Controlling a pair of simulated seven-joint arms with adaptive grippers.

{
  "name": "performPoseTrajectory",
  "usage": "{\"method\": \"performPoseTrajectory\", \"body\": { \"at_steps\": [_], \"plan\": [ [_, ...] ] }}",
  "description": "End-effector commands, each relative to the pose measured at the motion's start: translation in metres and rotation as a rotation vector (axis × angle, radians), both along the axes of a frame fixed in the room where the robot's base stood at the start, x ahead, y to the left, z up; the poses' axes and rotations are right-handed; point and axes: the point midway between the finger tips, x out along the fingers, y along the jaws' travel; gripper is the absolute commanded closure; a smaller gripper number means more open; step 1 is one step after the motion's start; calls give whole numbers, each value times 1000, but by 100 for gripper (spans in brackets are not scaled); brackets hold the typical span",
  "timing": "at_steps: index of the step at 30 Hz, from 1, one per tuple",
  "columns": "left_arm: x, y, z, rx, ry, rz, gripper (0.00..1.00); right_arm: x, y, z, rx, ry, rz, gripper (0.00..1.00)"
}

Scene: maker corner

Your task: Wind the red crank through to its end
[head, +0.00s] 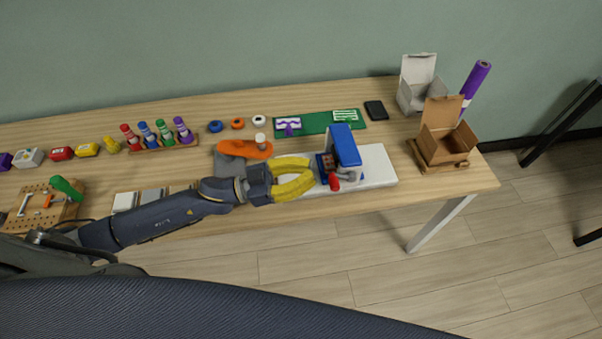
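A blue device (345,146) stands on a white base (378,165) toward the right part of the table. The red crank handle (335,184) is low on its front side, beside a small grey part (348,177). My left gripper (313,172) reaches in from the left with two yellow fingers spread apart. Its fingertips are just left of the device and the red handle, with nothing seen between them. Whether a fingertip touches the device is too small to tell. My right gripper is not in view.
An orange-and-grey tool (243,150) lies just behind my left gripper. A green mat (304,123) and a black phone-like object (376,110) lie behind the device. An open cardboard box (446,140) stands to the right. A rack of colored bottles (165,145) is at left.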

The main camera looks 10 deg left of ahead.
Motion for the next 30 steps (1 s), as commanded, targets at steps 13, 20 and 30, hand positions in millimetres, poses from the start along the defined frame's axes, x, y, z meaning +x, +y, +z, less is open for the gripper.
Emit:
{"method": "performPoseTrajectory", "body": {
  "at_steps": [13,20,30],
  "plan": [
    [25,-61,8,1,2,2,100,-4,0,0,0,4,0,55],
    [24,-56,-15,0,2,1,100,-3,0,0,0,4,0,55],
    [23,-54,-27,1,0,1,100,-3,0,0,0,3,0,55]
  ]
}}
